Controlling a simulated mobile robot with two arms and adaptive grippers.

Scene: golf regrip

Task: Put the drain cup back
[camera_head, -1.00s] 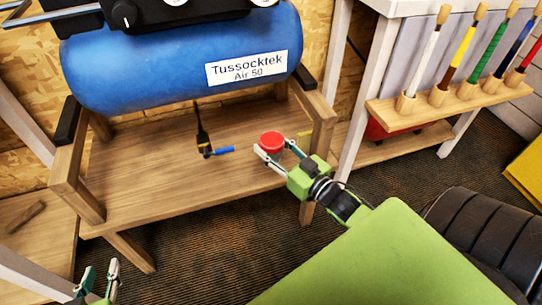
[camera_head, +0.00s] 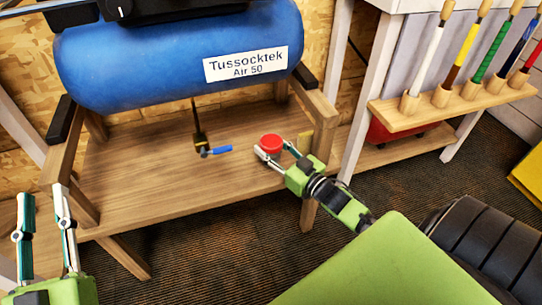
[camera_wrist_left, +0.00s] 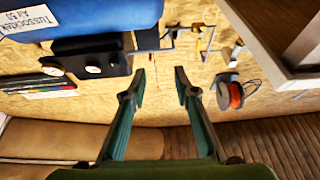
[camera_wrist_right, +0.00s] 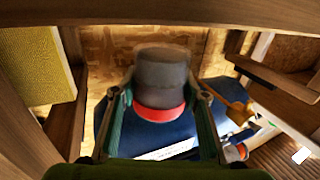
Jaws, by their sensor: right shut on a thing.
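The drain cup (camera_head: 271,142) shows its red end in the head view, low over the wooden shelf at the right of the valve. In the right wrist view the cup's grey body (camera_wrist_right: 162,80) with a red band sits between the fingers. My right gripper (camera_head: 280,150) is shut on it. The drain valve (camera_head: 203,147) with a blue lever hangs below the blue tank (camera_head: 180,50), left of the cup. My left gripper (camera_head: 44,195) is open and empty at the lower left; its spread fingers (camera_wrist_left: 158,80) also show in the left wrist view.
The wooden stand's shelf (camera_head: 150,185) is mostly bare under the tank. Its right post (camera_head: 322,140) is close to my right gripper. A rack (camera_head: 450,103) with several coloured club shafts is at the right. A hose reel (camera_wrist_left: 230,94) shows in the left wrist view.

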